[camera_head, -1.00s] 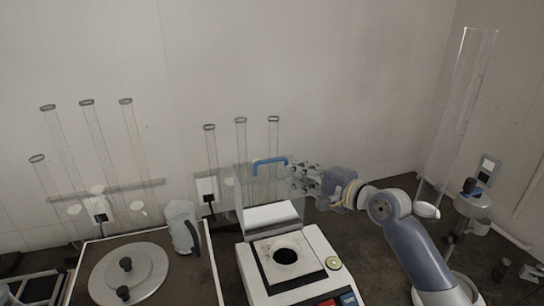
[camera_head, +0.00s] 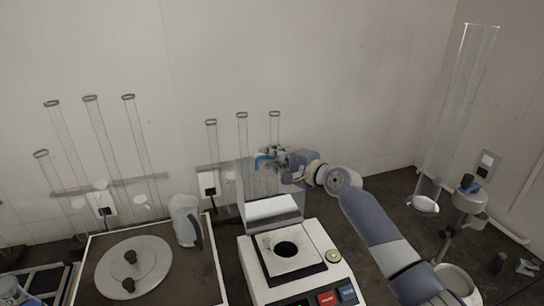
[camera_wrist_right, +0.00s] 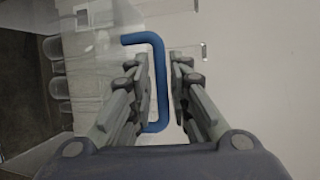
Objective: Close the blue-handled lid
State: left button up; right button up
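The blue handle (camera_head: 262,161) is on a clear lid (camera_head: 252,190) that stands raised at the back of the white sieve shaker (camera_head: 317,278). My right gripper (camera_head: 270,158) is at the handle, coming from the right. In the right wrist view, the blue handle (camera_wrist_right: 159,85) shows between the two fingers of my right gripper (camera_wrist_right: 162,85). The fingers are apart, with a gap beside the handle on the right. The left finger overlaps or lies close to the handle; contact cannot be told. My left gripper is not in view.
Several tall clear tubes (camera_head: 110,145) lean at the back wall. A large clear tube (camera_head: 460,110) and a stand (camera_head: 466,205) are on the right.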

jog(key=shift+a, duration=0.1)
grip_shut()
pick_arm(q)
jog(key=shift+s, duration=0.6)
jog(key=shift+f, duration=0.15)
pick_arm(e)
jog(key=shift+s+d+f+b, duration=0.15)
jog(key=shift+s+d+b, duration=0.15)
jog(key=shift+s+b, duration=0.4)
pick_arm(q)
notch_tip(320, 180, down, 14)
jog(key=b, duration=1.3)
pick_arm(e)
jog(key=s+d+f+n+t+y, duration=0.2)
jog(key=s+d+t+y, duration=0.1)
jog(key=s, duration=0.8)
jog(key=shift+s+d+f+y, duration=0.15)
jog(key=shift+s+d+y, duration=0.3)
jog(key=shift+d, duration=0.5)
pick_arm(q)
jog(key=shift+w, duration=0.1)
pick_arm(e)
jog(key=shift+w, duration=0.1)
